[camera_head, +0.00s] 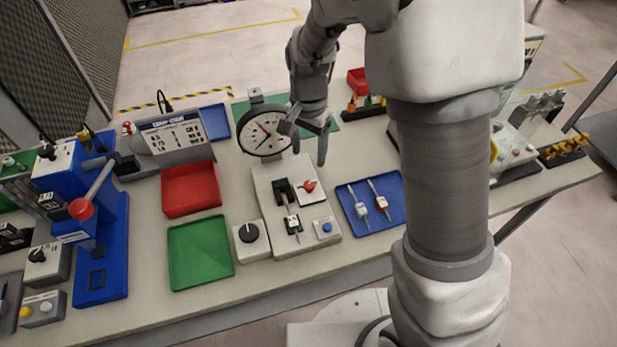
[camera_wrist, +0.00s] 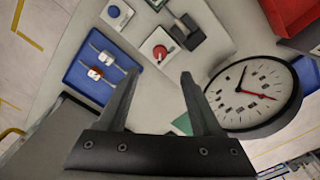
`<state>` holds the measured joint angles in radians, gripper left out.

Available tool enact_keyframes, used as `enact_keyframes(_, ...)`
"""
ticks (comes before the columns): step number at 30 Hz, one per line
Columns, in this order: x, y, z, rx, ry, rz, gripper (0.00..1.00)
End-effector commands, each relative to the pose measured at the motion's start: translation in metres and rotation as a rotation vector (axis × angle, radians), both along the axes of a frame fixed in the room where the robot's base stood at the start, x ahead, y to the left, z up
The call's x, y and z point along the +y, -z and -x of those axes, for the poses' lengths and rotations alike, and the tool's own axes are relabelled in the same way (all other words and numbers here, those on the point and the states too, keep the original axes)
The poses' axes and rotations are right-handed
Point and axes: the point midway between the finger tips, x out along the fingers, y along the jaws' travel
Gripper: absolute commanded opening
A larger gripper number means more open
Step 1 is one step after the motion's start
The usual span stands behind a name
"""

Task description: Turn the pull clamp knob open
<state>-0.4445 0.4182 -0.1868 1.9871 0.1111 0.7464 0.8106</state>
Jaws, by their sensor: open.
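A small red knob (camera_head: 309,186) sits on a white square plate on the pale fixture block (camera_head: 268,215) in the middle of the bench. It also shows in the wrist view (camera_wrist: 160,52), pointing along a slant. I take it for the pull clamp knob, but its label is too small to read. A black block (camera_head: 283,190) with a slim rod stands beside it, and also shows in the wrist view (camera_wrist: 187,31). My gripper (camera_head: 305,146) is open and empty above the back of the fixture. In the wrist view my gripper (camera_wrist: 159,82) has the red knob beyond its fingertips, apart from them.
A dial gauge (camera_head: 264,131) stands close behind the fixture, near my gripper. A blue tray (camera_head: 372,220) with two small tools lies to the right. A black rotary knob (camera_head: 249,232), green tray (camera_head: 201,252) and red tray (camera_head: 190,188) lie left.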

Motion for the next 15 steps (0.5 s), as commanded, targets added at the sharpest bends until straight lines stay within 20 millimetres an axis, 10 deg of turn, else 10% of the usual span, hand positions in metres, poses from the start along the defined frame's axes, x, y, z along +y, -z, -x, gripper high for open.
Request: enact_keyframes(15,-0.001,0.1,0.001,0.003,0.0,0.0,0.67)
